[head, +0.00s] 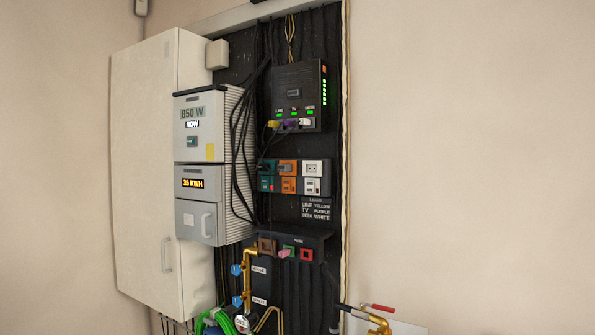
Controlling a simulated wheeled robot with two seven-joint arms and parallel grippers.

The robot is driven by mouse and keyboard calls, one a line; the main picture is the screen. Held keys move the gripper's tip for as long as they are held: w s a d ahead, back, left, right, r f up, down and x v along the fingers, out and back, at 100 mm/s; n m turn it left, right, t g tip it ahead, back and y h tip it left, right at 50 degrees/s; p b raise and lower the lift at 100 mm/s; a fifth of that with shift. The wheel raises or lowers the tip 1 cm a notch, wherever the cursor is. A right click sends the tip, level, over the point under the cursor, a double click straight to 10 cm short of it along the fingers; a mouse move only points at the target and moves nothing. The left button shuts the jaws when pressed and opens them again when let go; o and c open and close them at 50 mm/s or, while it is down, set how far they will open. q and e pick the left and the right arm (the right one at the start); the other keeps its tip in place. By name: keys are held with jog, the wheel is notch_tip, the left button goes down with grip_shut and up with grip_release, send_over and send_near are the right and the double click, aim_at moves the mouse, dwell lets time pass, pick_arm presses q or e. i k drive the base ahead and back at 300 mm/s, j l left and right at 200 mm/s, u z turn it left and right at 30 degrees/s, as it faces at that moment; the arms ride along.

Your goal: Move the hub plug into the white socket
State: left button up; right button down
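The white socket (312,168) is at the right end of a row of sockets on the black panel, with a white switch (312,186) under it. Its face shows bare, with no plug in it. To its left are an orange socket (288,166) and a teal socket (266,167). Dark plugs or cords seem to sit at both, but they are small. I cannot tell which one is the hub plug. The dark hub box (297,90) is above, with green lights and yellow, purple and white connectors (291,124) along its lower edge. Neither gripper is in view.
A grey meter unit (200,130) and a white cabinet (145,170) stand left of the panel. Black cables (243,150) hang beside the sockets. Brass pipes with blue valves (237,285) and a red-handled valve (378,308) are below. Bare wall lies to the right.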

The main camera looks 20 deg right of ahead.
aim_at(283, 167)
jog(key=i+l+u, duration=0.3)
jog(key=l, duration=0.2)
jog(key=l+u, duration=0.25)
jog(key=l, duration=0.25)
jog(key=i+l+u, duration=0.15)
jog(key=l+u, duration=0.15)
jog(key=l, duration=0.3)
jog(key=l+u, duration=0.25)
jog(key=l, duration=0.3)
jog(key=i+l, duration=0.05)
